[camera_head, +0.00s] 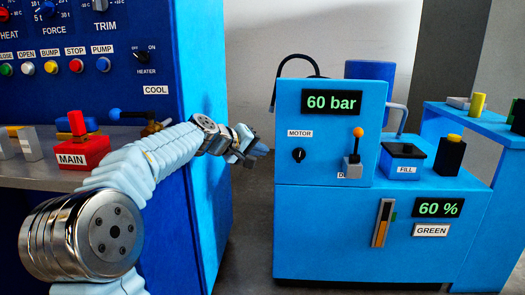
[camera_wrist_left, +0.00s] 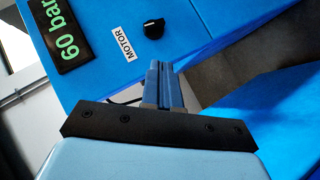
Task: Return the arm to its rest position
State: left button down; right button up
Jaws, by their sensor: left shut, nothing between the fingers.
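My left arm comes in from the left in the head view, its pale blue sleeve reaching past the front of the control cabinet. My left gripper (camera_head: 257,151) is in the gap between the cabinet and the blue pump unit (camera_head: 290,235). It is shut and empty. In the left wrist view the two blue fingers of the left gripper (camera_wrist_left: 164,82) lie together, with the motor knob (camera_wrist_left: 154,28) and the MOTOR label beyond them. I cannot tell from these frames how far the fingers are from the pump unit. My right gripper is not in view.
The control cabinet (camera_head: 200,60) stands at the left, with a red MAIN switch (camera_head: 85,153) on its ledge. The pump unit carries a 60 bar display (camera_head: 332,102), an orange-tipped lever (camera_head: 356,148) and a FILL opening (camera_head: 403,150). A blue side table (camera_head: 470,118) stands at the right.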

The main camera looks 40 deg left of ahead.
pick_arm(q)
jog(key=shift+f, duration=0.1)
dwell(0.3)
jog(key=d+f+m+g, duration=0.15)
jog(key=d+f, duration=0.35)
jog(key=f, duration=0.8)
jog(key=d+f+g+h, duration=0.1)
jog(key=d+f+g, duration=0.3)
jog(key=f, duration=0.8)
jog(key=d+f+m+g, duration=0.1)
jog(key=d+f, duration=0.5)
jog(key=f, duration=0.7)
jog(key=s+d+f+m+g+h, duration=0.1)
jog(key=s+d+f+m+g, duration=0.2)
jog(key=s+d+f, duration=0.75)
jog(key=s+d+f+m+g, duration=0.3)
jog(key=s+d+f, duration=0.45)
jog(key=s, duration=0.55)
notch_tip(320, 180, up, 11)
jog(key=s+p, duration=0.2)
jog(key=p, duration=1)
jog(key=shift+d+m+h, duration=0.3)
jog(key=shift+d+m, duration=0.05)
jog(key=shift+d, duration=0.05)
